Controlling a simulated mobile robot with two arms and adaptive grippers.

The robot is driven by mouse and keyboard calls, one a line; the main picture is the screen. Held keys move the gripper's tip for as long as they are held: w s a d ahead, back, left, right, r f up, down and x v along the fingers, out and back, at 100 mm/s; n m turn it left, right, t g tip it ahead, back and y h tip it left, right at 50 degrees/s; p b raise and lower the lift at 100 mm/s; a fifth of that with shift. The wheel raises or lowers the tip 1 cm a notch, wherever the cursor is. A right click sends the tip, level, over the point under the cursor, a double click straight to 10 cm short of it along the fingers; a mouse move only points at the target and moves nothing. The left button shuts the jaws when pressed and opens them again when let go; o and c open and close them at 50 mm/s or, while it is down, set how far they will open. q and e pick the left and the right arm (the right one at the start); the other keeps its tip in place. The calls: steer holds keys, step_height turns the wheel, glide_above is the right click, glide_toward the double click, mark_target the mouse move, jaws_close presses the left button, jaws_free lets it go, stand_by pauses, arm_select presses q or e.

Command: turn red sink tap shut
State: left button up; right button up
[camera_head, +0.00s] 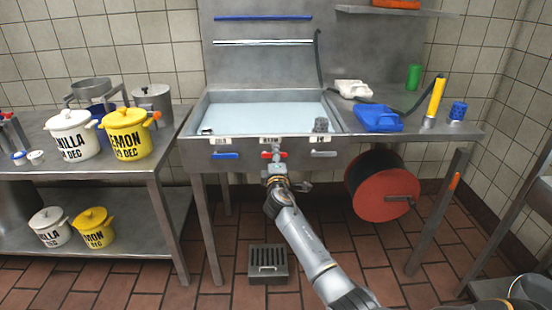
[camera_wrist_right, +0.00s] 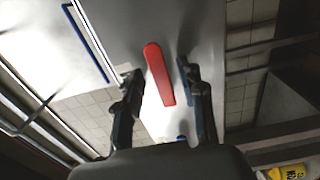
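The red tap (camera_head: 267,155) is a lever handle on the front of the sink (camera_head: 185,134), under the middle label. It lies about level in the head view. My right gripper (camera_head: 278,168) is at this tap and partly covers it. In the right wrist view the red handle (camera_wrist_right: 160,75) lies lengthwise between the two fingers of my right gripper (camera_wrist_right: 159,78). The fingers are apart, with a visible gap on both sides of the handle. My left gripper is in neither view.
A blue tap (camera_head: 225,156) sits left of the red one and a pale tap (camera_head: 323,154) right of it. A red hose reel (camera_head: 380,190) hangs at right. Pots, including a yellow one (camera_head: 127,133), stand on the left table. A floor drain (camera_head: 268,262) lies below.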

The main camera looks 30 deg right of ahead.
steer(key=shift+s, duration=0.1)
steer(key=v, duration=1.2)
steer(key=shift+f, duration=0.1)
